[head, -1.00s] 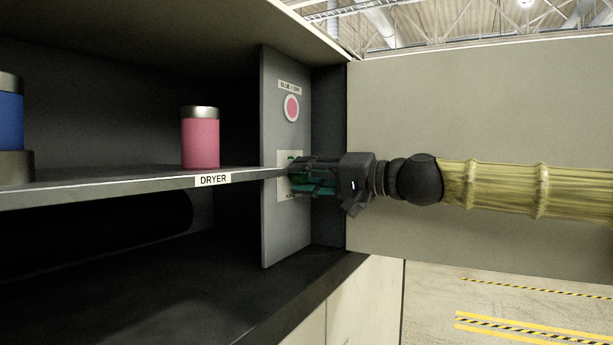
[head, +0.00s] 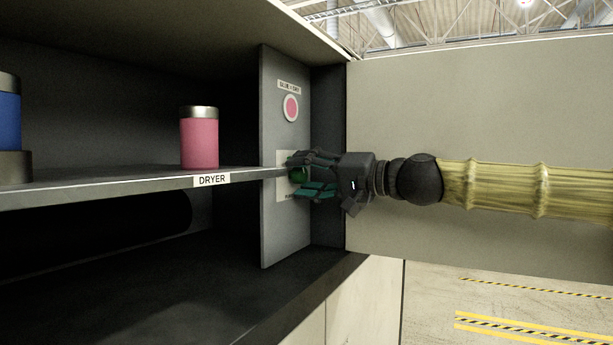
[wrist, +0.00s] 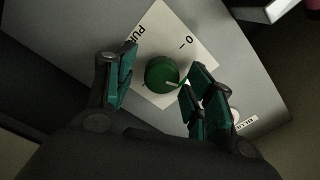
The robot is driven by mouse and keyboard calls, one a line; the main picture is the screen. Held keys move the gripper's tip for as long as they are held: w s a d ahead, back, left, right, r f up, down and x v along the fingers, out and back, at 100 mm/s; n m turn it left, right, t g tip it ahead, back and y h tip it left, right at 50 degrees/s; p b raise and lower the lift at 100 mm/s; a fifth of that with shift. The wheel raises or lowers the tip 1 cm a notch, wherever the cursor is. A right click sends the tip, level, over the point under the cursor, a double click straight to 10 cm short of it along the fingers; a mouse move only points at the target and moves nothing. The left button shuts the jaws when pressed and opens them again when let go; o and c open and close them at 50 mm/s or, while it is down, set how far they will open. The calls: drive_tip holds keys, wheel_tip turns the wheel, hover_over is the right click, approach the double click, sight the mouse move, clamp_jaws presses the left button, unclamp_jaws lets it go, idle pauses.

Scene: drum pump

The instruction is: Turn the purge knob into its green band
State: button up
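The purge knob (wrist: 162,74) is a round green knob with a pale pointer line, on a white label plate (wrist: 190,42) marked "PUR…", "0" and "I". In the wrist view its pointer aims toward the right finger. In the head view the knob (head: 297,174) shows on the grey panel, partly behind the fingers. My gripper (wrist: 158,82) is open, its teal-padded fingers on either side of the knob with gaps between. In the head view my gripper (head: 310,176) is right in front of the panel.
A pink round indicator (head: 291,108) sits above the knob on the panel (head: 285,225). The "DRYER" shelf (head: 120,187) holds a pink canister (head: 200,140) and a blue one (head: 10,108). An open cabinet door (head: 480,100) stands behind my arm.

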drive_tip(key=shift+s+d, duration=0.1)
drive_tip(key=v, duration=1.1)
drive_tip(key=shift+d, duration=0.4)
drive_tip(key=shift+s, duration=0.1)
drive_tip(key=shift+r+p, duration=0.1)
drive_tip(key=shift+p, duration=0.25)
drive_tip(key=shift+w+a+n+p, duration=0.85)
drive_tip(key=shift+a+n+p, duration=1)
drive_tip(key=shift+p, duration=1.65)
drive_tip(key=shift+w+a+n+p, duration=0.85)
drive_tip(key=shift+a+n+p, duration=0.95)
drive_tip(key=shift+p, duration=1.75)
drive_tip(key=shift+w+a+n+p, duration=1.05)
drive_tip(key=shift+n+p, duration=1.4)
drive_tip(key=shift+p, duration=1.05)
drive_tip(key=shift+s+a, duration=0.15)
drive_tip(key=shift+s, duration=0.05)
